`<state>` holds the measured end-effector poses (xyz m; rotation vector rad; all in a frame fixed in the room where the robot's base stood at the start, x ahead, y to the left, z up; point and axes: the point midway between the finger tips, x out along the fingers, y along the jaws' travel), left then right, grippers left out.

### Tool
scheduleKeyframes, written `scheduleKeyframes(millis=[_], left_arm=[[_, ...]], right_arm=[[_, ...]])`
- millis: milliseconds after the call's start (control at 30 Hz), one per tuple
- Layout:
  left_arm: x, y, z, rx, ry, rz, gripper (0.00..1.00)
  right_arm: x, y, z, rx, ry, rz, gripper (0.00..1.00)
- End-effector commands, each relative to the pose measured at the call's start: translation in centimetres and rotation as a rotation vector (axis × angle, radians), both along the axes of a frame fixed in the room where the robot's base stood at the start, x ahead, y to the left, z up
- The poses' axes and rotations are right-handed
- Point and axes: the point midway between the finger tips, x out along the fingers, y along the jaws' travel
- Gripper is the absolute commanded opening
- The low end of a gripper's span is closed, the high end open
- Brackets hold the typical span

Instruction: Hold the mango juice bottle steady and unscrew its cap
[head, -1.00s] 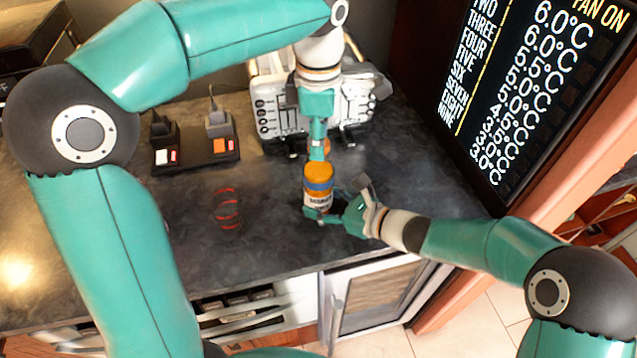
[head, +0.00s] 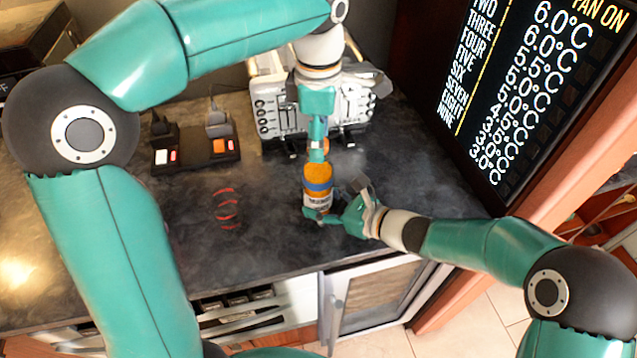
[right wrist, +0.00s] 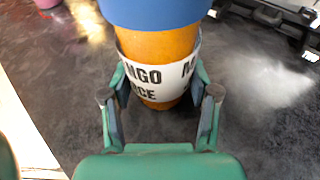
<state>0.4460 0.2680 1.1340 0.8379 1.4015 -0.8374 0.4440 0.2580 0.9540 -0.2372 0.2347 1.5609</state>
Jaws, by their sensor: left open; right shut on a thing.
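The mango juice bottle (head: 318,195) stands upright on the dark counter, with an orange top, a blue band and a white label. In the right wrist view the bottle (right wrist: 158,82) shows its orange body and lettering, but its top is cut off. My right gripper (head: 322,213) is shut on the lower part of the bottle, with one finger on each side of the label. My left gripper (head: 318,153) points down at the bottle's top from above and is open. A small orange patch shows beside its fingers. I cannot clearly make out the cap.
A black unit with plugs (head: 197,155) lies further back. A white appliance (head: 280,115) stands behind my left gripper. A large display (head: 525,85) is at right. The counter's front edge (head: 280,277) is nearer me.

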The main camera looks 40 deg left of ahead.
Motion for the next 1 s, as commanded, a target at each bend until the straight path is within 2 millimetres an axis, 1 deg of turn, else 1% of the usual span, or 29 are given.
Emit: scheduleKeyframes(millis=[167,700,1000], left_arm=[[0.0,0.0,0.5,0.000,-0.001,0.000,0.57],[0.0,0.0,4.6,0.001,0.000,-0.001,0.57],[0.0,0.0,4.9,0.001,0.003,0.000,0.57]], right_arm=[[0.0,0.0,-0.1,-0.002,0.003,-0.001,0.00],[0.1,-0.1,-0.1,-0.002,0.003,-0.003,0.00],[0.1,-0.1,-0.1,-0.002,0.003,-0.003,0.00]])
